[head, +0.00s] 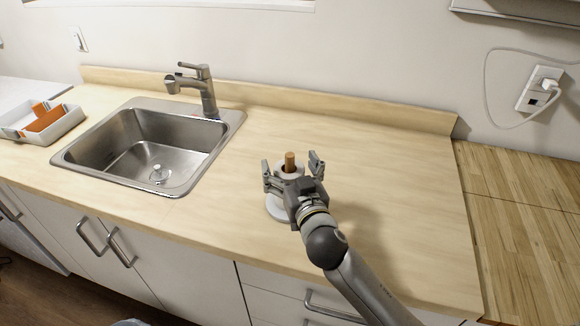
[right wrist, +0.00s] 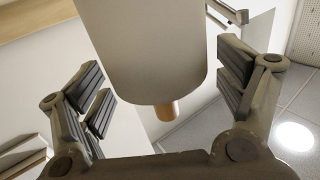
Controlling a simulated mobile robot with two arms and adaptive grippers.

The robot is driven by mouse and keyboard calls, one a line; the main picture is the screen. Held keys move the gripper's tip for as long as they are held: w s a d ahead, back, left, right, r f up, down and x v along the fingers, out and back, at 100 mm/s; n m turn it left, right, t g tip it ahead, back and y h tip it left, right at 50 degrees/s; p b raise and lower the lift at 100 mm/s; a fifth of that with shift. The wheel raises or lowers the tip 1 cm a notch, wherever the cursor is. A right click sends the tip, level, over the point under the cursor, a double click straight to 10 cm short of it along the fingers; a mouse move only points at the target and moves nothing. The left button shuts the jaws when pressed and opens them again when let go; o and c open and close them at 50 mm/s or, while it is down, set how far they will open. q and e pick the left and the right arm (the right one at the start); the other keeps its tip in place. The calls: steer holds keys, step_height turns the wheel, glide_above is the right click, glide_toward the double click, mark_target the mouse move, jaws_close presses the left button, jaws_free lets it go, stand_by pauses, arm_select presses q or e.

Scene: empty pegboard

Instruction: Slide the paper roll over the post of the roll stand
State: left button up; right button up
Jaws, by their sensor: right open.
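The paper roll (head: 287,172) is pale and stands upright around the post (head: 290,158) of the roll stand. The brown tip of the post sticks out above the roll. The stand's round white base (head: 278,209) rests on the counter. My right gripper (head: 291,166) is open, with one finger on each side of the roll, and hides much of it in the head view. In the right wrist view the roll (right wrist: 158,55) fills the space between the spread fingers, with gaps on both sides. The post tip (right wrist: 167,111) protrudes from its end. My left gripper is not in view.
A steel sink (head: 160,140) with a faucet (head: 206,90) is set into the wooden counter (head: 400,200) to the left. A white tray (head: 45,120) with orange pieces stands at the far left. The counter right of the stand is clear. A wall outlet (head: 540,89) holds a plugged cable.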

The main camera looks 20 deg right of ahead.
steer(key=shift+s, duration=0.1)
steer(key=s, duration=1.1)
steer(key=shift+s, duration=0.4)
